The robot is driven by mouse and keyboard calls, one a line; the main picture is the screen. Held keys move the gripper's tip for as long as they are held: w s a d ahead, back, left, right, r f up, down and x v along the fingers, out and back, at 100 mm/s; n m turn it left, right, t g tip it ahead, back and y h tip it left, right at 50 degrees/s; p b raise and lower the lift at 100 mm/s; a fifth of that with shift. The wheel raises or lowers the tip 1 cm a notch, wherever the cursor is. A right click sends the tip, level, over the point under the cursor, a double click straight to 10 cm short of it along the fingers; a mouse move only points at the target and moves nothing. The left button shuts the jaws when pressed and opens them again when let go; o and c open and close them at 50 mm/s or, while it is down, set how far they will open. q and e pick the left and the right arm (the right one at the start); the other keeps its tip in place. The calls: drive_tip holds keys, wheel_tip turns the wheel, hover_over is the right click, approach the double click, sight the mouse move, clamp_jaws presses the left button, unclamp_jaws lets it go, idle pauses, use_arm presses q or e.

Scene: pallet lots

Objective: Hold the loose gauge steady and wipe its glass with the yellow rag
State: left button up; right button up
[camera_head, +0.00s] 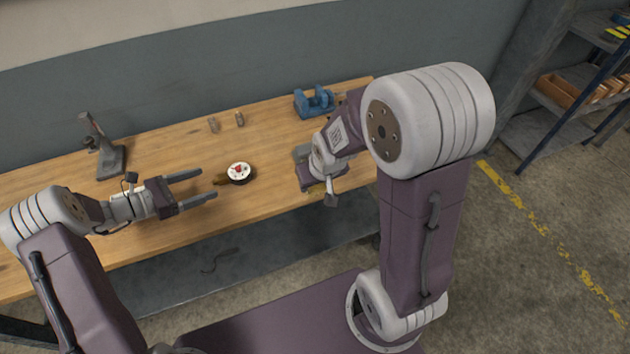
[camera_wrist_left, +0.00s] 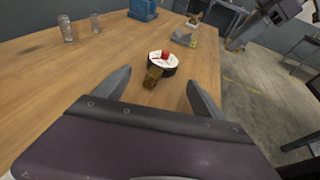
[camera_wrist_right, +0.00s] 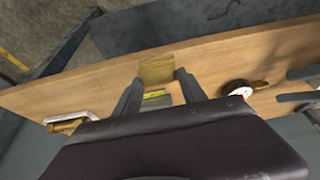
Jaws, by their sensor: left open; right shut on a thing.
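The loose gauge (camera_head: 240,172) lies on the bench, its white dial with a red mark facing up. Its brass stem (camera_wrist_left: 152,77) points toward my left gripper. My left gripper (camera_head: 208,184) is open and empty, its fingers level above the bench and just short of the stem; the gauge shows beyond the fingertips in the left wrist view (camera_wrist_left: 163,65). My right gripper (camera_wrist_right: 157,82) is shut on the yellow rag (camera_wrist_right: 157,69), near the bench's front edge, to the right of the gauge. In the head view the rag is mostly hidden by the gripper.
A blue vise (camera_head: 314,101) stands at the back right of the wooden bench (camera_head: 170,150). Two small jars (camera_head: 239,119) stand at the back. A grey stand (camera_head: 105,150) is at the left. Bench between gauge and right gripper is clear. Shelving (camera_head: 560,100) stands at far right.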

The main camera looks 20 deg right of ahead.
sight(228, 175)
use_arm(q)
drive_tip(key=b+x, duration=0.2)
drive_tip(key=x, duration=0.6)
drive_tip(key=shift+w+d+f, duration=0.15)
drive_tip(key=shift+d, duration=0.2)
use_arm(e)
wheel_tip(228, 175, down, 3)
drive_tip(key=shift+r, duration=0.1)
use_arm(q)
drive_tip(key=c, duration=0.9)
drive_tip(key=o, duration=1)
drive_tip(key=c, duration=1.7)
drive_tip(key=shift+o, duration=0.2)
use_arm(e)
drive_tip(key=shift+w, duration=0.1)
